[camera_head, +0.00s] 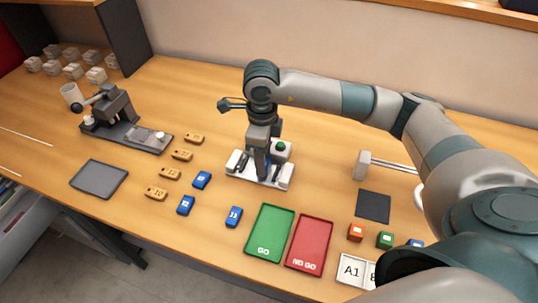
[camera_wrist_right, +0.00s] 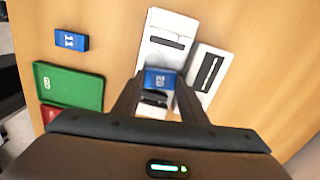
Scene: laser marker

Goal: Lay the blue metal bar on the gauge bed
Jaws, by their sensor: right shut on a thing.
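My right gripper (camera_head: 262,172) points down over the white gauge (camera_head: 238,166) in the middle of the table. In the right wrist view the gripper (camera_wrist_right: 158,84) is shut on a blue metal bar (camera_wrist_right: 157,77) with white digits that look like 20. The bar is over the gauge bed (camera_wrist_right: 165,46), between its white parts. I cannot tell whether the bar touches the bed. In the head view the fingers hide most of the bar. My left gripper is not in view.
Other blue bars (camera_head: 201,180) (camera_head: 186,205) (camera_head: 234,217) and several brass-coloured pieces (camera_head: 170,174) lie left of the gauge. The green GO tray (camera_head: 270,232) and red NO GO tray (camera_head: 309,243) lie in front. A dark lever press (camera_head: 115,105) stands at left.

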